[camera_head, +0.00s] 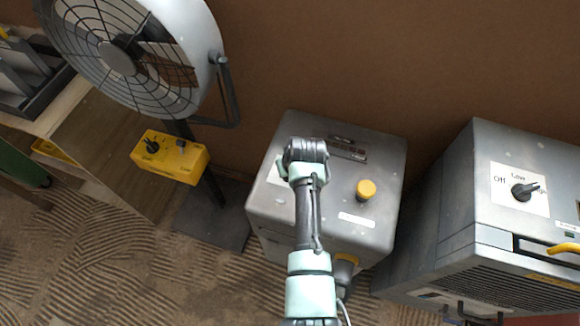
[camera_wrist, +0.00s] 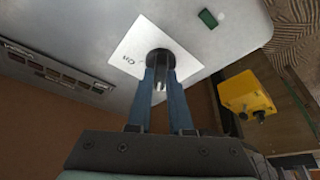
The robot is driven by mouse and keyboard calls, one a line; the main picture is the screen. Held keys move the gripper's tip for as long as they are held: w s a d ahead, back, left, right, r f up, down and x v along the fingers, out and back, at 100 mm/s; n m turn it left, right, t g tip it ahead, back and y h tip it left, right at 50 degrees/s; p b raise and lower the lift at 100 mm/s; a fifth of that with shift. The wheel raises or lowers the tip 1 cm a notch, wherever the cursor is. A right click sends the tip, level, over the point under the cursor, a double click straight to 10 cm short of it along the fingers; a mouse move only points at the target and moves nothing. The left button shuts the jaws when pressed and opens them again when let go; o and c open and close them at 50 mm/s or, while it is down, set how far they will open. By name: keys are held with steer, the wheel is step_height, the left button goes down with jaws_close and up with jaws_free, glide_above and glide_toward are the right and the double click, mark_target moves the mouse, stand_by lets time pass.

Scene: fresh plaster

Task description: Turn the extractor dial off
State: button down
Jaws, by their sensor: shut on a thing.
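My gripper (camera_head: 287,166) is over the top of the middle grey machine (camera_head: 374,146), towards its left side. In the wrist view my two blue fingers (camera_wrist: 161,76) are shut on a round dark dial (camera_wrist: 159,58). The dial sits on a white label plate (camera_wrist: 128,57) on a grey panel. Small print on the plate is too blurred to read surely, and the fingers hide part of the dial and its pointer. In the head view my arm hides this dial.
The middle machine also has a yellow button (camera_head: 366,189). At the right, another grey machine (camera_head: 465,205) carries a black dial (camera_head: 524,191) with an Off/Low label. At the left stand a large fan (camera_head: 118,58) and a yellow control box (camera_head: 172,157), also in the wrist view (camera_wrist: 243,92).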

steer(key=shift+n+y, duration=0.3)
steer(key=shift+n, duration=0.6)
steer(key=shift+g, duration=0.3)
steer(key=c, duration=0.8)
jaws_free()
steer(key=p+v, duration=0.1)
steer(key=v, duration=1.2)
steer(key=shift+s+d+f, duration=0.1)
steer(key=shift+d, duration=0.05)
